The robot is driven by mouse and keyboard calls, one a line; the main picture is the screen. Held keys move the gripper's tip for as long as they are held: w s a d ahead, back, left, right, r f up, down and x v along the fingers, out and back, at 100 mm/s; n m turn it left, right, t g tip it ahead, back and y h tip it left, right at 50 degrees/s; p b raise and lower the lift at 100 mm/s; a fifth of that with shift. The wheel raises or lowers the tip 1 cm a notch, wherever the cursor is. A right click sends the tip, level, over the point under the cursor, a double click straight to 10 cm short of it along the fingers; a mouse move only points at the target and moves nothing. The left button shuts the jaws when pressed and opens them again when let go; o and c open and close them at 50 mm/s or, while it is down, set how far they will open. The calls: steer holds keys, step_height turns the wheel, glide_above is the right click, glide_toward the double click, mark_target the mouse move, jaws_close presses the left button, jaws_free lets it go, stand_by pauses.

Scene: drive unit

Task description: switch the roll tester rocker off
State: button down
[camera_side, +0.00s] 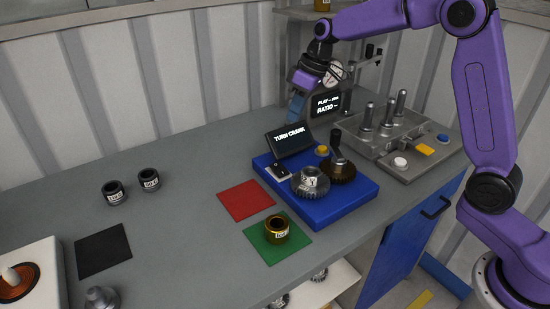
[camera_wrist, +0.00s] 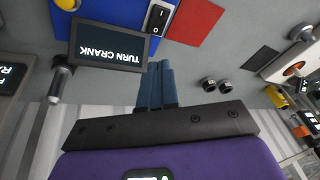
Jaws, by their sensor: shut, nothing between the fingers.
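The roll tester (camera_side: 335,205) is a blue base carrying a lit screen (camera_side: 290,141) that reads "TURN CRANK", two meshed gears (camera_side: 311,182) and a crank handle (camera_side: 337,143). Its rocker (camera_side: 279,172) is a small black-and-white switch at the base's left corner. In the wrist view the rocker (camera_wrist: 157,19) shows I and O marks; I cannot tell which side is pressed. My gripper (camera_side: 295,117) has blue fingers, shut and empty, above the bench behind the screen. In the wrist view the fingertips (camera_wrist: 160,64) lie below the rocker, apart from it.
A second screen (camera_side: 327,104) stands behind, near my gripper. A grey tray with upright pins (camera_side: 385,120) is at right. Red (camera_side: 246,200) and green (camera_side: 262,250) mats lie before the tester, a brass ring (camera_side: 276,228) on the green one. The bench's back left is clear.

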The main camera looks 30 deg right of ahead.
mark_target(274, 167)
steer(key=a+n+h, duration=0.1)
steer(key=n, duration=0.3)
steer(key=a+n+h, duration=0.1)
steer(key=a+n, duration=0.1)
steer(key=n, duration=0.1)
steer(key=a+n+h, duration=0.1)
steer(key=n, duration=0.3)
steer(key=shift+a+f+n, duration=0.1)
steer(key=shift+a+n, duration=0.15)
steer(key=shift+n, duration=0.05)
steer(key=f, duration=0.4)
steer(key=w+f, duration=0.1)
steer(key=f, duration=0.4)
steer(key=w+f, duration=0.1)
steer(key=f, duration=0.4)
steer(key=shift+w, duration=0.15)
steer(key=shift+w+f, duration=0.1)
steer(key=shift+f, duration=0.05)
steer(key=shift+s, duration=0.85)
